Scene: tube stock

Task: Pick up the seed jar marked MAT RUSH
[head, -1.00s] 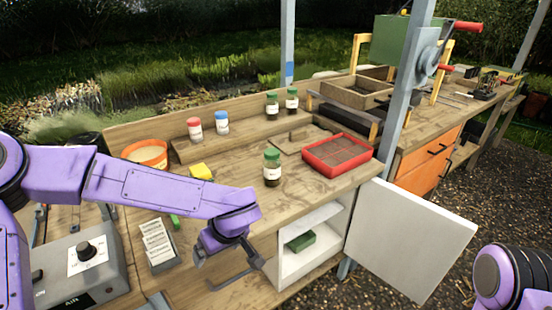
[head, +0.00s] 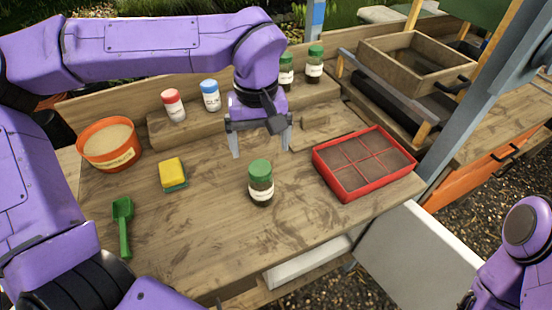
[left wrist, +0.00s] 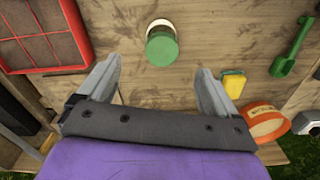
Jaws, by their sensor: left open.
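A dark glass jar with a green lid and a white label (head: 261,184) stands upright alone on the bench. It also shows in the left wrist view (left wrist: 162,46), just beyond the fingertips. Two similar green-lidded jars (head: 315,65) (head: 286,70) stand on the raised shelf behind, along with a red-lidded jar (head: 173,105) and a blue-lidded jar (head: 210,96). The labels are too small to read, so I cannot tell which is MAT RUSH. My left gripper (head: 262,146) is open and empty, pointing down above the bench behind the front jar, apart from it. My right gripper is not in view.
A red seed tray (head: 364,162) lies right of the front jar. A yellow-green sponge (head: 172,174), an orange tub (head: 109,144) and a green scoop (head: 122,226) lie left. A white cabinet door (head: 418,255) hangs open below. Bench around the front jar is clear.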

